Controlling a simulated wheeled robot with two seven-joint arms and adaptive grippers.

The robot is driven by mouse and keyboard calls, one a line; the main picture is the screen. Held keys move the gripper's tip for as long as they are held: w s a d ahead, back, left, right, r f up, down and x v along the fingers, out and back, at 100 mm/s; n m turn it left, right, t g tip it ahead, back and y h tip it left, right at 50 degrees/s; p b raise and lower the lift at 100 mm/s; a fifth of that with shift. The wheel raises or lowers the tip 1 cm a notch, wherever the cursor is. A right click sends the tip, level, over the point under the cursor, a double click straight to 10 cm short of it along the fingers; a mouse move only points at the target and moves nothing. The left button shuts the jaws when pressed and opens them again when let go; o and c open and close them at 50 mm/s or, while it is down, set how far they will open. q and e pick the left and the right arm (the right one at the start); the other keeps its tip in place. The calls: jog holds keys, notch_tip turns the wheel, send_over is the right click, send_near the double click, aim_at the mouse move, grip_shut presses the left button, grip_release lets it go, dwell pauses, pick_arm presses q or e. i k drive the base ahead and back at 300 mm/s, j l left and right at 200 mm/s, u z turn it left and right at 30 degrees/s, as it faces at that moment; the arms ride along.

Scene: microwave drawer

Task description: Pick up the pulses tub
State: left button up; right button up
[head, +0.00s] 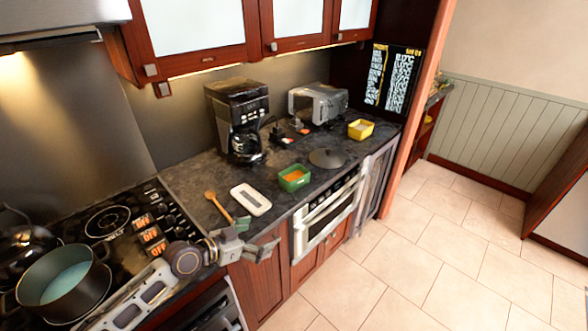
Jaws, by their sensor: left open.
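A small green tub (294,178) with orange contents stands upright on the dark counter near its front edge. A yellow tub (361,130) stands farther right near the toaster oven. I see no readable label on either, so I cannot tell for certain which is the pulses tub; the green one's orange contents could be pulses. My left gripper (264,238) is open and empty at the counter's front edge, below and left of the green tub and apart from it. My right gripper is not in view.
A white flat dish (250,200) and a wooden spoon (218,207) lie left of the green tub. A coffee maker (239,120) stands behind it, a dark round lid (327,159) to its right. A pot (64,281) sits on the stove. The floor right is clear.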

aim_at(292, 178)
jog(key=i, duration=0.9)
